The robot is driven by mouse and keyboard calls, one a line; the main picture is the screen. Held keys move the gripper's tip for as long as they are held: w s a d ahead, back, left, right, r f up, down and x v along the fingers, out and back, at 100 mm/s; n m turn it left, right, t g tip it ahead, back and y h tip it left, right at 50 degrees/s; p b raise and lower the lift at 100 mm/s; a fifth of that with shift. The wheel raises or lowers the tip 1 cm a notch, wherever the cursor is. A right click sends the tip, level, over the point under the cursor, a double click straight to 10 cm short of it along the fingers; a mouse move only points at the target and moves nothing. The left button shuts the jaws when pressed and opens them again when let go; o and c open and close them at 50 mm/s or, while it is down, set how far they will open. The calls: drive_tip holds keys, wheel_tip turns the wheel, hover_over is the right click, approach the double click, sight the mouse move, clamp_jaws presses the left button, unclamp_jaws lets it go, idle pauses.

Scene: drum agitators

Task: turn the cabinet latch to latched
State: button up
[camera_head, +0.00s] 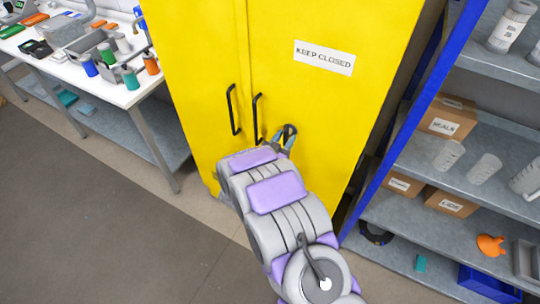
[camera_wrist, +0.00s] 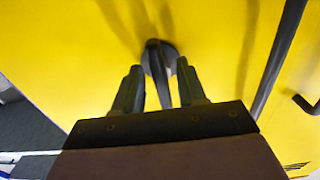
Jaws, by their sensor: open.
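The yellow cabinet (camera_head: 290,90) stands ahead with both doors shut and a "KEEP CLOSED" sign on its right door. In the wrist view the dark latch (camera_wrist: 158,65) has a round base on the yellow door, and its lever points down in the picture. My gripper (camera_wrist: 156,72) is open, with one finger on each side of the lever. I cannot tell whether either finger touches it. In the head view my gripper (camera_head: 284,135) is at the right door, just right of the handles, and the latch is hard to make out there.
Two black bar handles (camera_head: 233,110) run down the cabinet doors left of my gripper; one bar (camera_wrist: 279,55) is close in the wrist view. A cluttered workbench (camera_head: 130,97) stands at left. A blue-framed shelf (camera_head: 380,165) with boxes stands close at right. The floor at lower left is clear.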

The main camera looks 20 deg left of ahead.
drive_tip(key=s+a+p, duration=0.1)
drive_tip(key=s, duration=1.5)
drive_tip(key=shift+a+f, duration=0.15)
drive_tip(key=shift+a, duration=0.25)
drive_tip(key=w+r+g+y, duration=0.5)
drive_tip(key=r+g+y, duration=0.1)
drive_tip(key=r+g, duration=0.25)
drive_tip(key=s+d+r+n+g+y, duration=0.1)
drive_tip(key=s+d+r+g, duration=0.2)
drive_tip(key=d+r, duration=0.3)
drive_tip(key=s+d+r+g+h, duration=0.2)
drive_tip(key=s+d+g, duration=0.2)
drive_tip(key=s+d, duration=1)
drive_tip(key=s+d+r+g+h, duration=0.2)
drive_tip(key=s+d+g+h, duration=0.1)
drive_tip(key=s+d, duration=1.1)
drive_tip(key=d+g, duration=0.1)
drive_tip(key=d, duration=0.3)
drive_tip(key=shift+r, duration=0.3)
